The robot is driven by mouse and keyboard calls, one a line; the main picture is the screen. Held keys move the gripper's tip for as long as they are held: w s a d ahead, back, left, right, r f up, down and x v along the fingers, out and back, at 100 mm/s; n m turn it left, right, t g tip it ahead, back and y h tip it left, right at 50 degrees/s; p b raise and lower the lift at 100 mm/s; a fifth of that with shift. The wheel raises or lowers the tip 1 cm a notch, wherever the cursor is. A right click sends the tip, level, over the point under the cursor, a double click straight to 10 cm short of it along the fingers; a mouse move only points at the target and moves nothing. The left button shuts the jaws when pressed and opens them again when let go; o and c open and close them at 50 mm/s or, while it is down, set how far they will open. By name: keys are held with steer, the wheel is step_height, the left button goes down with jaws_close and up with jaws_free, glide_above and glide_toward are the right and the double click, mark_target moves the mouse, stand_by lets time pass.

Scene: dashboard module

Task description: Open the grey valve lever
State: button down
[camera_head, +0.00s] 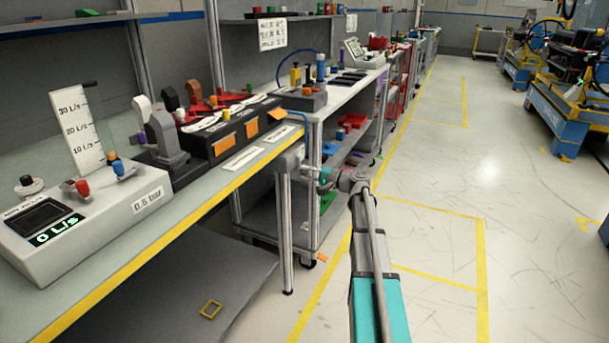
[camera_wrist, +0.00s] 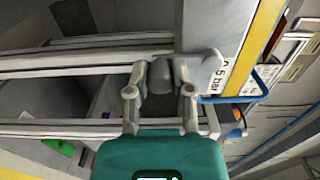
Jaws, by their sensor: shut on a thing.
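The grey valve lever (camera_head: 291,157) is at the front right corner of the workbench in the head view, small and partly merged with the grey frame. In the wrist view a rounded grey part of the lever (camera_wrist: 161,76) lies between my two finger pads. My gripper (camera_wrist: 160,92) is shut on it, with the teal palm below. In the head view my gripper (camera_head: 307,168) reaches leftward to the bench corner from my arm in the aisle. How far the lever is turned is hard to tell.
The workbench (camera_head: 150,252) has a yellow front edge. A control box (camera_head: 105,222) on it reads 0 L/s. A blue hose (camera_wrist: 252,88) runs close to the lever. A grey shelf cart (camera_head: 326,121) stands just behind my gripper. The aisle floor (camera_head: 430,230) at right is clear.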

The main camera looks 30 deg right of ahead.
stand_by(0.4)
steer(key=c, duration=0.5)
jaws_free()
steer(key=shift+d, duration=0.15)
steer(key=v, duration=1.1)
steer(key=shift+s+d, duration=0.25)
steer(key=shift+s, duration=0.1)
